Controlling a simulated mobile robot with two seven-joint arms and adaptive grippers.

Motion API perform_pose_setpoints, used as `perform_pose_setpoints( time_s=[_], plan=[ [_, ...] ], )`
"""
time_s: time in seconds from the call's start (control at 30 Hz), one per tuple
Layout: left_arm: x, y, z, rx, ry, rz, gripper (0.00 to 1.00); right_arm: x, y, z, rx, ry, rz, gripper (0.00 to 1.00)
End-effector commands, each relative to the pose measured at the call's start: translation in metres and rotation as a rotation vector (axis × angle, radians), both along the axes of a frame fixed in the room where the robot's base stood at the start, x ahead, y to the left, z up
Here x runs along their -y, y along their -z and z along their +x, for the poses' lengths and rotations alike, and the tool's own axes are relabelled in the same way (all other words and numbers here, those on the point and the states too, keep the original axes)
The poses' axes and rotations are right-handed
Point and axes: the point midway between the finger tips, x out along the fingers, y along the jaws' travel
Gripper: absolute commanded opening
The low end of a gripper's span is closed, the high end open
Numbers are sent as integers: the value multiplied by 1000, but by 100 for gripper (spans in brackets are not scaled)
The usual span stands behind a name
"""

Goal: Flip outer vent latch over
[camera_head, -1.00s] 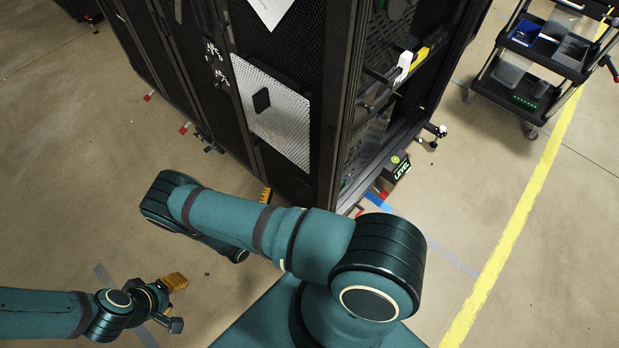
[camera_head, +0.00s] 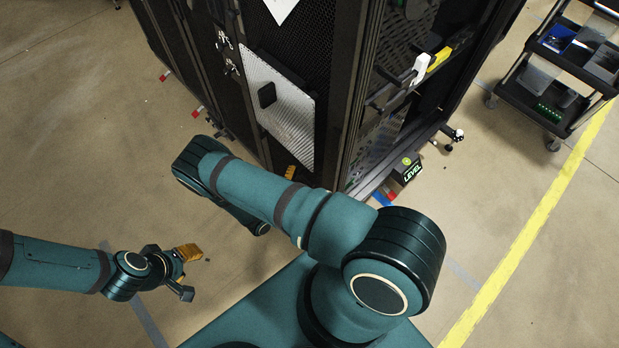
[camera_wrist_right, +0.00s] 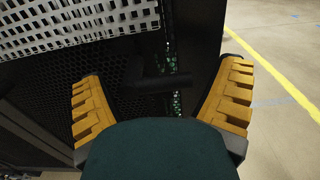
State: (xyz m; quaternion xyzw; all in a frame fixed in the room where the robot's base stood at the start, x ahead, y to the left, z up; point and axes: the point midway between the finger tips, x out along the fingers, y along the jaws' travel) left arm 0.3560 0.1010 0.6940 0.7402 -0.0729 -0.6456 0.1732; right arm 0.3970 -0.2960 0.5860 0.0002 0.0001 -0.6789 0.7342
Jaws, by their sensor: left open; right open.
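The rack's side bears a silver perforated vent panel (camera_head: 287,118) with a black block-like piece (camera_head: 267,94) on it. In the right wrist view the panel (camera_wrist_right: 80,25) crosses the top left, and a dark bar-like part (camera_wrist_right: 163,82) sits below it, between and beyond the fingers. I cannot tell for sure whether this is the outer vent latch. My right gripper (camera_wrist_right: 162,105) is open and empty, facing the rack. In the head view only a yellow fingertip shows below the panel; my arm hides the rest. My left gripper (camera_head: 189,272) is open and empty over the floor.
Metal door latches (camera_head: 227,55) sit left of the panel. The rack's open side holds a white and yellow part (camera_head: 421,68). A black box marked LEVEL (camera_head: 406,168) is at the rack's foot. A tool cart (camera_head: 560,75) stands right.

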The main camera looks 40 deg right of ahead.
Motion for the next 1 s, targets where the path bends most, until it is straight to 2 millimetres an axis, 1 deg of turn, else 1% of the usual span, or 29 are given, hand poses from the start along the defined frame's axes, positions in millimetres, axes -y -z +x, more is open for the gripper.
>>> perform_pose_setpoints(
  time_s=[0.17, 0.2, 0.27, 0.3, 0.37, 0.4, 0.77, 1.0],
  plan=[
    [0, 0, 0, 0, 0, 0, 47, 0, 0, 0, 0, 0, 0, 91],
    [0, 0, 0, 0, 0, 0, 47, 0, 0, 0, 0, 0, 0, 89],
    [0, 0, 0, 0, 0, 0, 47, 0, 0, 0, 0, 0, 0, 68],
    [0, 0, 0, 0, 0, 0, 47, 0, 0, 0, 0, 0, 0, 54],
    [0, 0, 0, 0, 0, 0, 47, 0, 0, 0, -1, 1, 0, 33],
    [0, 0, 0, 0, 0, 0, 47, 0, 0, -1, -1, 2, -1, 30],
    [0, 0, 0, 0, 0, 0, 47, 1, -1, -3, -39, 6, -6, 30],
    [0, 0, 0, 0, 0, 0, 47, 1, -5, -3, -172, 6, -19, 29]
  ],
)
